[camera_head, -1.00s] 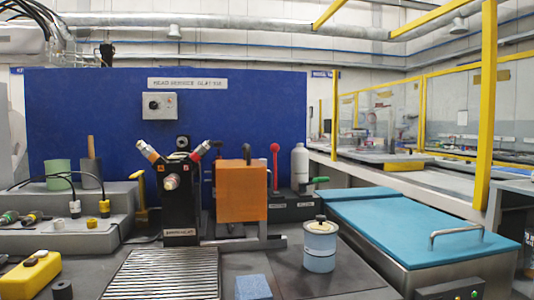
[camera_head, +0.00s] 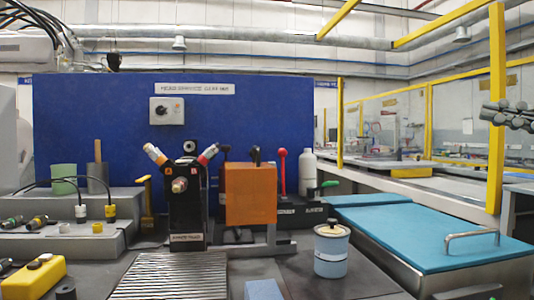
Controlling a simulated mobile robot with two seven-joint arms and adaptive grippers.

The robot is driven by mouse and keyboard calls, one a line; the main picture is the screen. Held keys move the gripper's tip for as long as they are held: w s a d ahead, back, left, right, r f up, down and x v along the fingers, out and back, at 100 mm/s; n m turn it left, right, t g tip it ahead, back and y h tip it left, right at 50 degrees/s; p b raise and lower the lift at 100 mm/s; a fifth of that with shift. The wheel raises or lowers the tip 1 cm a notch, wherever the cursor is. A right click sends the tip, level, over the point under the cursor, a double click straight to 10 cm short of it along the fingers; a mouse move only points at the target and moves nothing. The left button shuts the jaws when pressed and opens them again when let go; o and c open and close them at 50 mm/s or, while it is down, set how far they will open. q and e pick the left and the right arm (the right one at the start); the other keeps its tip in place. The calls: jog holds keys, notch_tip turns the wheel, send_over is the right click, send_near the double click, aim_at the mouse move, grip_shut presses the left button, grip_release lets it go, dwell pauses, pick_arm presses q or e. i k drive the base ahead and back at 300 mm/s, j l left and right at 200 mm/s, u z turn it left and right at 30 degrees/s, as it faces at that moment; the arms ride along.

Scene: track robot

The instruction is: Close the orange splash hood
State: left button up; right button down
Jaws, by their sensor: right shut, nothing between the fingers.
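The orange splash hood (camera_head: 251,195) shows as an upright orange panel on the bench, just right of a black machine head (camera_head: 187,205) with two angled nozzles. A dark knob stands at its top edge. What lies behind the hood is hidden. My right gripper (camera_head: 487,112) is at the far right edge, high in the picture and well away from the hood. Its dark fingers point left and are shut, with nothing held. My left gripper is not in view.
A turquoise lid with a handle (camera_head: 440,235) covers the right side. A yellow box (camera_head: 33,278) sits front left.

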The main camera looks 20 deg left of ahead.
aim_at(251, 187)
jog(key=i+j, duration=0.1)
jog(key=j, duration=0.6)
jog(key=i+j, duration=0.1)
jog(key=j, duration=0.55)
